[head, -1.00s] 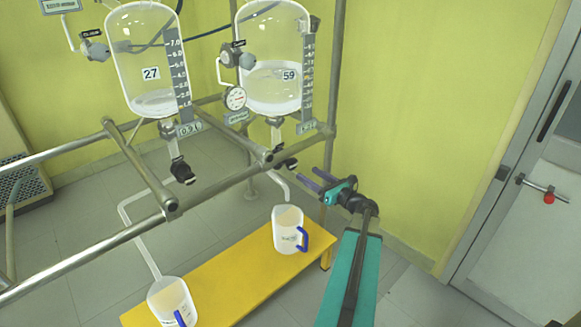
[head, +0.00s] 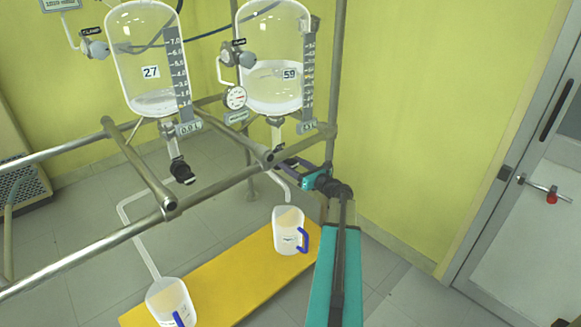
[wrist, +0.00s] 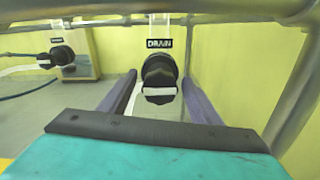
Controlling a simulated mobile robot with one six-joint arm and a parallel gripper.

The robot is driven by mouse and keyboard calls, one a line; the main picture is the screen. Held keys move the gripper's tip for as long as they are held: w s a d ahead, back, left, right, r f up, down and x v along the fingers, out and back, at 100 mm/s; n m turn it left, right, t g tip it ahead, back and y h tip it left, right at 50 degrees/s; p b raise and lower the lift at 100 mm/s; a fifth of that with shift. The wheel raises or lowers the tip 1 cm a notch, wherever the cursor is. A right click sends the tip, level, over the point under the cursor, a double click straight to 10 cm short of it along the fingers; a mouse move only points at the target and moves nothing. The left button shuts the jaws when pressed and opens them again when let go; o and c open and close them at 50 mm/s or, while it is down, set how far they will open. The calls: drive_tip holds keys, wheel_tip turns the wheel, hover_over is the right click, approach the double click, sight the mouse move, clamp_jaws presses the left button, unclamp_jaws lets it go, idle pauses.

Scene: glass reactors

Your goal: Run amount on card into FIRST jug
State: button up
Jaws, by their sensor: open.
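A white jug with a blue handle (head: 288,232) stands under the right reactor's outlet pipe. Another such jug (head: 170,300) stands under the left reactor's long pipe. In the wrist view, a black drain knob (wrist: 159,75) with a white bar lies under a DRAIN label (wrist: 159,44). My gripper (wrist: 160,95) is open, its two fingers on either side of this knob; contact cannot be told. In the head view my gripper (head: 296,170) is by the right outlet.
Both jugs stand on a yellow bench (head: 225,278). A metal rail (head: 225,188) crosses in front of the reactors, close to my gripper. The left drain knob (head: 183,173) and a dial gauge (head: 235,97) are nearby.

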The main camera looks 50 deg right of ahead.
drive_tip(key=c, duration=1)
drive_tip(key=shift+s+a, duration=0.1)
drive_tip(key=shift+a, duration=0.3)
drive_tip(key=shift+d, duration=0.2)
drive_tip(key=shift+c, duration=0.3)
drive_tip(key=shift+n, duration=0.3)
drive_tip(key=shift+b, duration=0.4)
